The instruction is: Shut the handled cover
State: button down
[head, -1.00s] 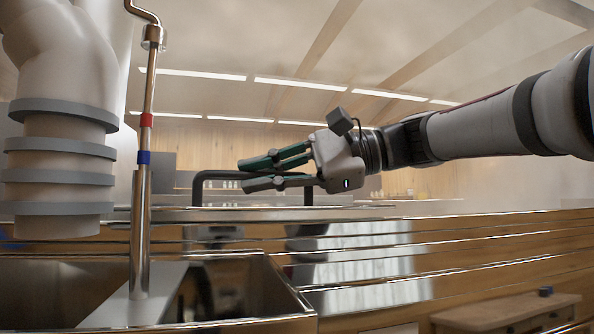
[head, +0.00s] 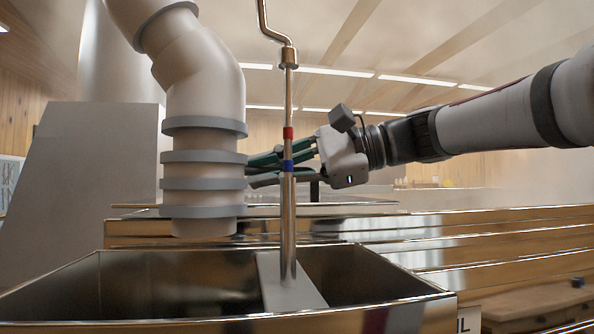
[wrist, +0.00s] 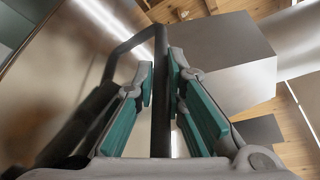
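The cover's black bar handle (wrist: 160,60) runs between my gripper's two green-padded fingers in the wrist view. The pads lie close along both sides of the bar, so my gripper (wrist: 161,85) looks shut on it. The cover (wrist: 65,75) is the shiny metal face at the left, which mirrors the handle. In the head view my gripper (head: 262,170) reaches left behind the thin metal rod; its fingertips are partly hidden by the white pipe. A dark handle post (head: 314,190) shows below it, and most of the handle is hidden. How far the cover is open cannot be told.
A thick white ringed pipe (head: 203,150) and a thin rod (head: 289,200) with red and blue bands stand in front of my gripper. An open metal pan (head: 180,280) is at the near left. A low wooden bench (head: 535,305) stands lower right.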

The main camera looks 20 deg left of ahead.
jog(key=c, duration=1.7)
grip_release()
jog(key=shift+s+a, duration=0.25)
jog(key=shift+o, duration=0.2)
jog(key=shift+w, duration=0.1)
jog(key=shift+d, duration=0.1)
notch_tip(320, 180, up, 3)
send_over(348, 200)
jog(key=shift+w+f, duration=0.2)
jog(key=shift+w, duration=0.2)
jog(key=shift+s, duration=0.1)
